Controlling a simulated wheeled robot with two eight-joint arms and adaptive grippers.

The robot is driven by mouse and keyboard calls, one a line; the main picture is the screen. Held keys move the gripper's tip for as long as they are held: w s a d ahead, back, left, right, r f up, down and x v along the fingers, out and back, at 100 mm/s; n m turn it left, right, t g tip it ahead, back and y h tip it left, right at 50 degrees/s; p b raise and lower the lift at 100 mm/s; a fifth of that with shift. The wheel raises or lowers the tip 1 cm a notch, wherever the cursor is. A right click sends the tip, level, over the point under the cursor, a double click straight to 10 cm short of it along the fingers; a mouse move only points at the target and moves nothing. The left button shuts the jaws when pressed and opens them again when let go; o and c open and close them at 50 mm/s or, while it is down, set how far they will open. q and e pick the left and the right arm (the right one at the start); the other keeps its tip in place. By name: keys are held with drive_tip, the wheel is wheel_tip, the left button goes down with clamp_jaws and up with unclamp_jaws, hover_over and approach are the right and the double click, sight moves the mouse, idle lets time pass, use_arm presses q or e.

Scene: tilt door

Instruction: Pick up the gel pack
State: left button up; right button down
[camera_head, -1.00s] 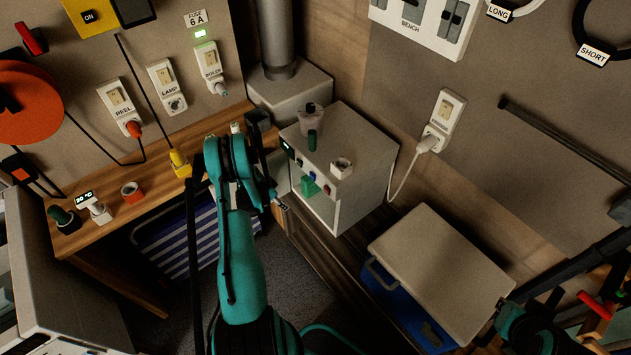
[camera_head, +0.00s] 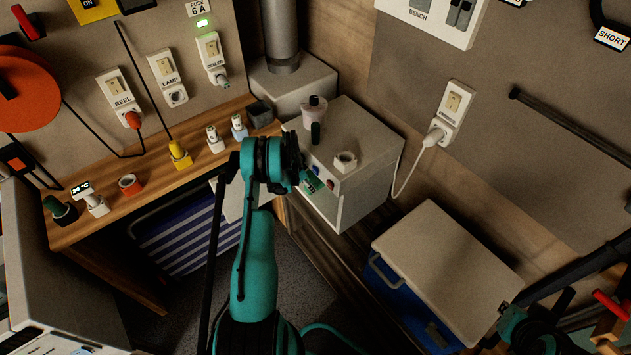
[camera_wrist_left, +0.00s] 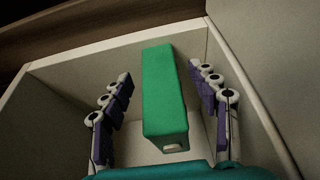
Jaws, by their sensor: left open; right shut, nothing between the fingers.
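The gel pack appears to be the green block (camera_wrist_left: 165,95) standing in a pale, open-fronted compartment (camera_wrist_left: 70,70) in the left wrist view. My left gripper (camera_wrist_left: 167,95) is open, with one purple-padded finger on each side of the block and visible gaps between. In the head view, my left arm reaches to the white cabinet (camera_head: 365,205), and a bit of green (camera_head: 312,181) shows beside its wrist; the left fingers are hidden there. My right gripper (camera_head: 530,325) is at the lower right, shut and empty, dark and partly cut off.
A lidded jar (camera_head: 314,112), a dark green cylinder (camera_head: 315,133) and a white ring-shaped piece (camera_head: 345,161) stand on the cabinet top. A blue cooler with a beige lid (camera_head: 445,265) stands to the right. The wooden bench (camera_head: 160,195) carries several small plugs.

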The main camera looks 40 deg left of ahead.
use_arm(q)
drive_tip(key=b+x, duration=0.1)
drive_tip(key=x, duration=0.2)
drive_tip(key=shift+f, duration=0.15)
drive_tip(key=shift+c, duration=0.3)
clamp_jaws()
